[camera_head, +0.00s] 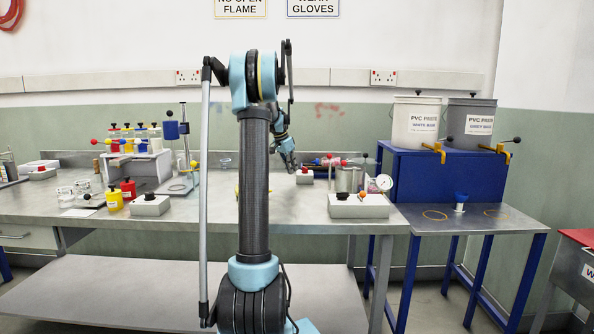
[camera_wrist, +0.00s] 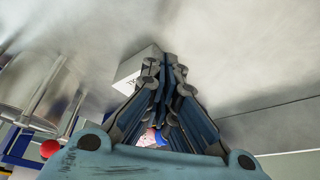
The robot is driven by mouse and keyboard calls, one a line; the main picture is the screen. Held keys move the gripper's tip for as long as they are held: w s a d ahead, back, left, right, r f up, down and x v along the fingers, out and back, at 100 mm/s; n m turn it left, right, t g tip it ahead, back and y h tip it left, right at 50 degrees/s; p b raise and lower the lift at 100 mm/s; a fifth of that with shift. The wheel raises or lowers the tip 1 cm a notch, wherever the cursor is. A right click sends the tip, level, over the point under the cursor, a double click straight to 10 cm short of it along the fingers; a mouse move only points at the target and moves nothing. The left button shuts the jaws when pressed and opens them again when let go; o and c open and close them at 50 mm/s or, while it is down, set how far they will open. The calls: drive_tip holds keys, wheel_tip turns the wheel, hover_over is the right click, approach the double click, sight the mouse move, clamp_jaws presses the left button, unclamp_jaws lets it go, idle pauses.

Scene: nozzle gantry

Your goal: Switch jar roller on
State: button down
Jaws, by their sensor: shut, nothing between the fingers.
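My gripper (camera_head: 291,166) is over the back part of the steel bench, with its fingers closed together and nothing between them. In the wrist view the closed fingertips (camera_wrist: 166,60) point at or just in front of a small white box (camera_wrist: 132,72) with dark lettering. They overlap its right side, and I cannot tell whether they touch. In the head view a small white box with a red top part (camera_head: 304,178) sits just below and right of my gripper. Behind it lies a reddish jar-like item (camera_head: 330,160), likely on the jar roller; its details are too small to tell.
A larger white box with a dark knob (camera_head: 358,206) stands at the bench's right front, with a round gauge (camera_head: 384,182) behind it. Another knobbed box (camera_head: 151,205), a red pot (camera_head: 128,188) and a yellow pot (camera_head: 114,200) stand left. A blue stand (camera_head: 440,175) carries two buckets.

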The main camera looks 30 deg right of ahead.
drive_tip(key=v, duration=0.9)
drive_tip(key=shift+w+a+r, duration=0.15)
drive_tip(key=shift+r, duration=0.2)
drive_tip(key=s+a+f+n+t+y, duration=0.1)
drive_tip(key=s+a+f+n, duration=0.25)
drive_tip(key=s+a, duration=0.8)
drive_tip(key=s+a+f+n+y, duration=0.1)
drive_tip(key=s+a+f+n, duration=0.3)
drive_tip(key=s+a, duration=0.75)
drive_tip(key=s+a+f+n+y, duration=0.1)
drive_tip(key=s+a+f+n, duration=0.3)
drive_tip(key=s+a+f, duration=0.3)
drive_tip(key=s+a+f+n+y, duration=0.1)
drive_tip(key=s+a+f+n, duration=0.3)
drive_tip(key=s+f, duration=0.7)
drive_tip(key=s+a, duration=0.2)
drive_tip(key=shift+s+a+f+n, duration=0.2)
drive_tip(key=shift+a+f+n, duration=0.1)
drive_tip(key=shift+a+n, duration=0.1)
